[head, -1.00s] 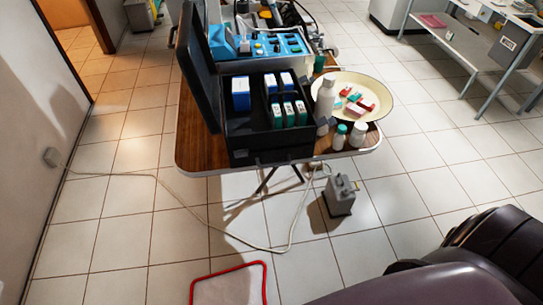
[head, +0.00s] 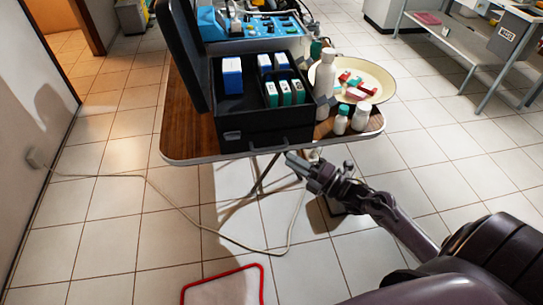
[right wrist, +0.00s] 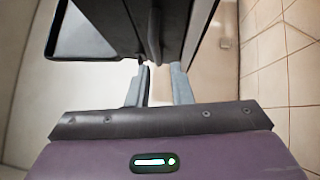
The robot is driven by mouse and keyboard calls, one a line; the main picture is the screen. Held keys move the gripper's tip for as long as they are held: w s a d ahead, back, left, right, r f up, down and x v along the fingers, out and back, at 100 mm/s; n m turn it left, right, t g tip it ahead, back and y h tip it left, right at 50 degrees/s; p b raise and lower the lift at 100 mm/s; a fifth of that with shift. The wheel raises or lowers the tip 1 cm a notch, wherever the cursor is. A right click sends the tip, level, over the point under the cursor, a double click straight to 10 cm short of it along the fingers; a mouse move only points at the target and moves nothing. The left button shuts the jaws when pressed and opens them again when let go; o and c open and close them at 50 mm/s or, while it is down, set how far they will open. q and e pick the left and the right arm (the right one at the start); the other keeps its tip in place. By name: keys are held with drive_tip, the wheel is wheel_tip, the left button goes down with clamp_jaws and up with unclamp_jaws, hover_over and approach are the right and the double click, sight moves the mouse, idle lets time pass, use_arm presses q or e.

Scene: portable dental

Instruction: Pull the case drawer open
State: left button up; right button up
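The black case (head: 222,125) stands open-lidded on the wooden table in the head view. Its drawer front (head: 265,139) faces me along the table's front edge and looks closed. A thin handle (head: 268,149) shows low on that front. My right gripper (head: 291,160) is just in front of and slightly below the right end of the drawer front. In the right wrist view its two fingers (right wrist: 160,83) are apart with a gap between them, near dark surfaces above. I cannot tell whether they touch the handle. My left gripper is not in view.
White bottles (head: 340,121) and a cream tray (head: 384,84) with small red and green items stand right of the case on the table (head: 188,140). A cable (head: 150,190) runs over the floor. A red-edged mat (head: 225,290) lies in front.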

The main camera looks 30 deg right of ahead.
sight(272, 149)
drive_tip(key=x, duration=0.8)
drive_tip(key=shift+s+r+p, duration=0.1)
drive_tip(key=shift+r+p, duration=0.15)
drive_tip(key=shift+p, duration=0.05)
drive_tip(key=shift+c, duration=0.2)
clamp_jaws()
